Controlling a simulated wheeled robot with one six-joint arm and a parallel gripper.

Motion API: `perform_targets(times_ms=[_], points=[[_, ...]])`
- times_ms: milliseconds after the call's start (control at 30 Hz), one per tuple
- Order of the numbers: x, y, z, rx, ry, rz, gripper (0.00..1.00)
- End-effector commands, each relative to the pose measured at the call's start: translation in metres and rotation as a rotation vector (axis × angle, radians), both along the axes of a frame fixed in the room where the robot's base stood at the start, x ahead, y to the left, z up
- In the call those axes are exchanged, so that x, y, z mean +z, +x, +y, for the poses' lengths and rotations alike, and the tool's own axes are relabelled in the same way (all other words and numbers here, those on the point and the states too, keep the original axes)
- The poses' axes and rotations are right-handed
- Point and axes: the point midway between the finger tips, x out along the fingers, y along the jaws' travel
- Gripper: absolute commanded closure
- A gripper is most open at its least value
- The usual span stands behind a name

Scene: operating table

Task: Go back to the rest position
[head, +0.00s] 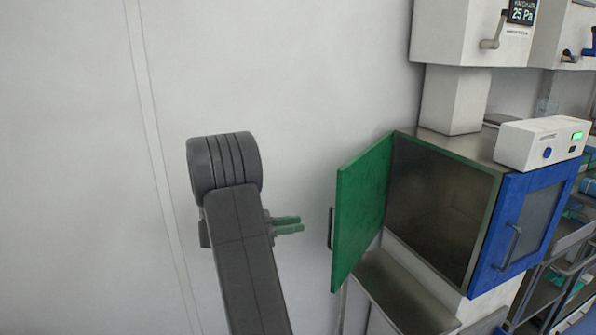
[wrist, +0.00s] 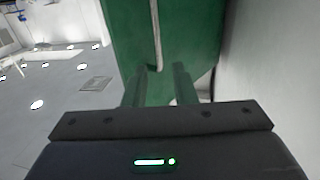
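My gripper (head: 301,224) is in the head view, left of the open green cabinet door (head: 362,212), its two green fingers pointing at the door's handle (head: 330,228). A gap shows between the fingertips and the handle. In the wrist view my gripper (wrist: 160,68) has its fingers apart, with nothing held between them. The grey handle (wrist: 156,30) runs down the green door (wrist: 185,25) ahead of the fingers. My grey arm hides part of the wall.
The cabinet (head: 440,200) is open on its left side and looks empty inside. Its blue door (head: 520,225) is shut. A white device (head: 540,143) stands on top. White wall units (head: 470,35) hang above. The white wall (head: 290,80) is bare behind my arm.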

Motion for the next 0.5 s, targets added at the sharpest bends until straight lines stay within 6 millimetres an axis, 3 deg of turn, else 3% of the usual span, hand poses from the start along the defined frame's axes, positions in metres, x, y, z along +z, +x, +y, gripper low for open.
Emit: perform_targets(times_ms=[300,500], points=[[0.002,0.014,-0.063,-0.004,0.0,0.003,0.75],[0.0,0.021,-0.092,-0.003,-0.001,0.003,0.75]])
